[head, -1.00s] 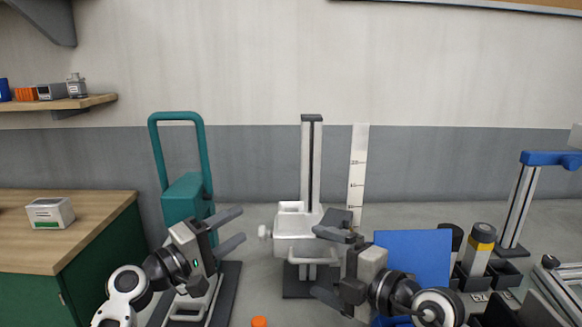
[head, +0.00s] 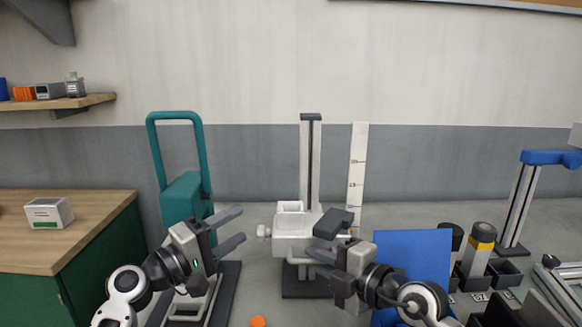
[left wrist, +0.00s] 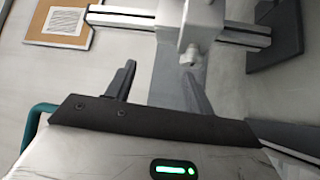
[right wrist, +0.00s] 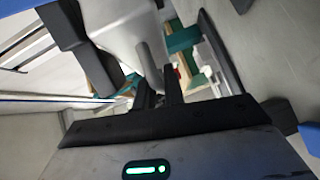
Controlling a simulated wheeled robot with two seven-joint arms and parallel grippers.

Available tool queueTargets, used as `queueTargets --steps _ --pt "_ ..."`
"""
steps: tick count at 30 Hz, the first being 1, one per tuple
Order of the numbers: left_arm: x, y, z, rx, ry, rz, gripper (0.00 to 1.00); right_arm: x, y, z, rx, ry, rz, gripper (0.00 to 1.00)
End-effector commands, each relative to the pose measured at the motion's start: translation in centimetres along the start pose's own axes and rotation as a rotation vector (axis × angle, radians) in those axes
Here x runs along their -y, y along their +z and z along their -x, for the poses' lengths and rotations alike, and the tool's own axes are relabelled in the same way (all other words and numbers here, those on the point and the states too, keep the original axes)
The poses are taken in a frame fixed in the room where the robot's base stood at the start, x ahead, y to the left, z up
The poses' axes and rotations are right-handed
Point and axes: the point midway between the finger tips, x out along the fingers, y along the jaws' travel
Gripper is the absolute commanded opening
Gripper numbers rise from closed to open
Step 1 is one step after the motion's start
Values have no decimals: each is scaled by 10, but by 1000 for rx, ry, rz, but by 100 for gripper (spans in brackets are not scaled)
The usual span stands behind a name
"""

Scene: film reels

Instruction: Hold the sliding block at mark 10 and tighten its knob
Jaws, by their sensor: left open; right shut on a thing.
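The white sliding block (head: 292,236) sits low on the upright post (head: 310,165). Its small white knob (head: 263,231) sticks out to the left and also shows in the left wrist view (left wrist: 190,57). The marked scale strip (head: 357,170) stands behind, right of the post; its numbers are too small to read surely. My left gripper (head: 230,229) is open and empty, left of the knob and apart from it. My right gripper (head: 325,240) is shut on the right side of the sliding block; the exact contact is partly hidden. In the right wrist view its fingers (right wrist: 158,92) are close together at a pale grey part.
A teal frame (head: 186,196) stands behind my left gripper. A blue panel (head: 412,262) and dark holders with cylinders (head: 478,252) stand at right. A blue-topped stand (head: 520,195) is further right. An orange piece (head: 258,322) shows at the bottom edge.

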Motion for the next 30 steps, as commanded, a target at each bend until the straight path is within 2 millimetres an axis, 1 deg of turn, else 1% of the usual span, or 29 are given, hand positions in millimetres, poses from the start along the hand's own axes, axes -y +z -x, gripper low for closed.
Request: queueTargets --steps 1,7,30 --pt "0 0 0 0 0 0 53 3 -1 0 -3 -7 -2 0" --pt "0 0 0 0 0 0 53 1 -4 -1 -8 -7 -1 0" --pt "0 0 0 0 0 0 53 -29 -14 2 -22 3 0 0"
